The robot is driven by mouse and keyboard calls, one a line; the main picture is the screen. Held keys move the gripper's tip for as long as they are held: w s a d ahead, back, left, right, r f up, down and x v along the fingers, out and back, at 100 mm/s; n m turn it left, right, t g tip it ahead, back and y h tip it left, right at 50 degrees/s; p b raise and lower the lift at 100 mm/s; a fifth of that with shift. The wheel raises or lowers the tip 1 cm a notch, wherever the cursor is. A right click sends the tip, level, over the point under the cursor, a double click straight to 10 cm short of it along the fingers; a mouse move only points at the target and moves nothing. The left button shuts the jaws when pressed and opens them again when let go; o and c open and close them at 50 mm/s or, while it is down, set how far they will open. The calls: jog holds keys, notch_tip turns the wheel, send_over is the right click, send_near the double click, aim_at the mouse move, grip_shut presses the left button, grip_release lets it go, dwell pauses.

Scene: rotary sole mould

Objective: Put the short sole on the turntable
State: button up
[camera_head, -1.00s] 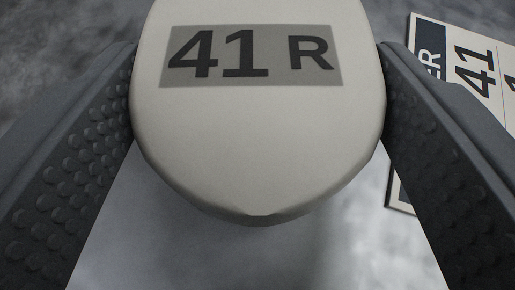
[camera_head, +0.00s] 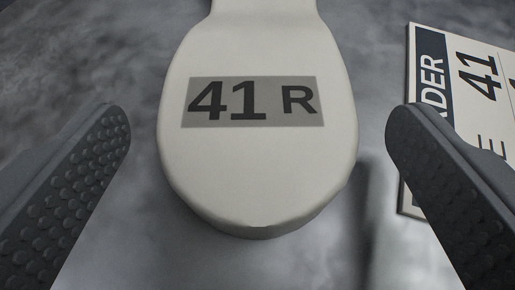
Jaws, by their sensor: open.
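A pale sole (camera_head: 258,170) marked "41 R" on a grey label lies in the middle of the view, its rounded end toward me and its narrower part running out at the top edge. Its full length is not in view, so I cannot tell whether it is the short one. My gripper (camera_head: 258,125) is open, with one studded finger on each side of the sole. A gap shows between each finger and the sole. The sole seems to rest on a mottled grey metal surface (camera_head: 100,50), which I cannot tell is the turntable.
A printed card (camera_head: 475,75) with a dark band and "41" lies at the right, partly behind the right finger. The grey surface left of the sole is clear.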

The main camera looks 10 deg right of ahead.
jog(key=p+v, duration=0.1)
jog(key=v, duration=0.9)
jog(key=shift+s, duration=0.25)
jog(key=shift+a, duration=0.1)
